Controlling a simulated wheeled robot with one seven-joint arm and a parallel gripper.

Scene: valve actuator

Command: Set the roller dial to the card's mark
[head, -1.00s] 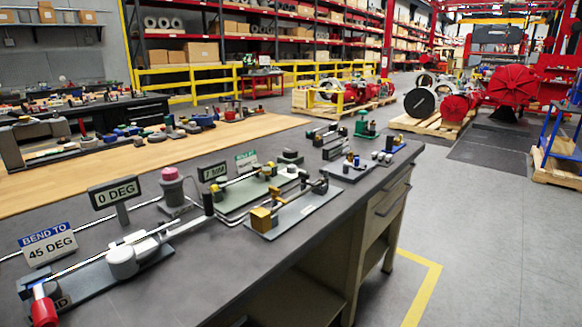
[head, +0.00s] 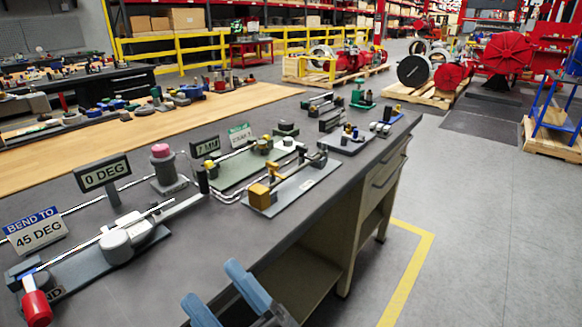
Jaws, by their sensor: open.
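A small green-and-white card (head: 240,134) stands behind a fixture on a pale green base plate (head: 232,176); its print is too small to read surely. Beside it, a dark display (head: 205,146) seems to read 7 MM. The fixture carries rods, rollers and a small yellow part (head: 262,146). I cannot tell which part is the roller dial or where it is set. My gripper (head: 211,284) shows at the bottom edge as two blue fingers, apart and empty. It is in front of the bench edge, well short of the fixture.
On the grey bench (head: 150,279), a bending fixture with a red-handled lever (head: 37,305), a 0 DEG display (head: 102,172) and a BEND TO 45 DEG card (head: 36,231) stands at left. A pink-topped post (head: 161,151) and a brass-block fixture (head: 260,196) stand nearby.

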